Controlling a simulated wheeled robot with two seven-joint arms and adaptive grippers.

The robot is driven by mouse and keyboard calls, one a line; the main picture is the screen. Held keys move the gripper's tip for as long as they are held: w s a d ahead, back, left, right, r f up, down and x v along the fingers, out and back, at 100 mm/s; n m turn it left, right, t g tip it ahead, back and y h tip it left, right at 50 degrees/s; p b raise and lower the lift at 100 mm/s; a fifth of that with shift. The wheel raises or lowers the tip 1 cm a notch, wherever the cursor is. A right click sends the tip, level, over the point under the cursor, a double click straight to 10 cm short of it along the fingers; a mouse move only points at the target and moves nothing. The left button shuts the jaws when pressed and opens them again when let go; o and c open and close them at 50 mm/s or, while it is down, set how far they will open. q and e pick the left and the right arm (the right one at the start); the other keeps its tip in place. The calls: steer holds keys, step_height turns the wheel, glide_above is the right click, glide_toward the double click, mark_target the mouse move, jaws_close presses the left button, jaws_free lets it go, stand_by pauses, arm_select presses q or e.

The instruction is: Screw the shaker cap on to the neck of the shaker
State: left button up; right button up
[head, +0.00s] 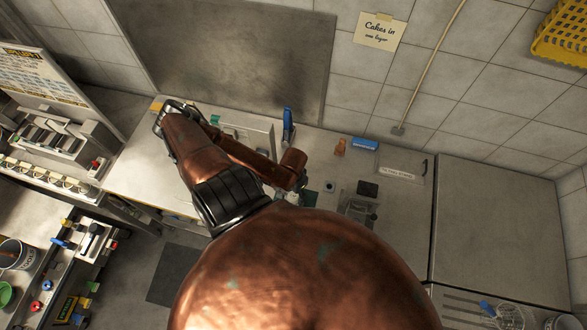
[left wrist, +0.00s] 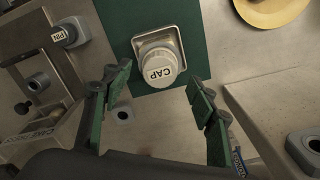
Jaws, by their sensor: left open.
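The shaker cap (left wrist: 158,66), a pale round knob marked CAP, sits in a small square metal holder (left wrist: 139,41) on a green strip in the left wrist view. My left gripper (left wrist: 158,88) is open, its green-padded fingers spread to either side below the cap, and nothing is between them. In the head view, my left arm bends back over the counter, and its gripper end is mostly hidden by my copper body. I cannot make out the shaker or its neck for sure. My right gripper is not in view.
A grey block with a labelled peg (left wrist: 64,36) stands left of the cap, and a yellow round dish (left wrist: 270,12) is at upper right. In the head view, a blue upright item (head: 288,124) and a blue box (head: 364,144) are on the counter (head: 330,165).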

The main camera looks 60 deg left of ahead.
mark_target(294, 196)
arm_select(q)
step_height(294, 196, up, 10)
steer(key=shift+f, duration=0.15)
stand_by(1.0)
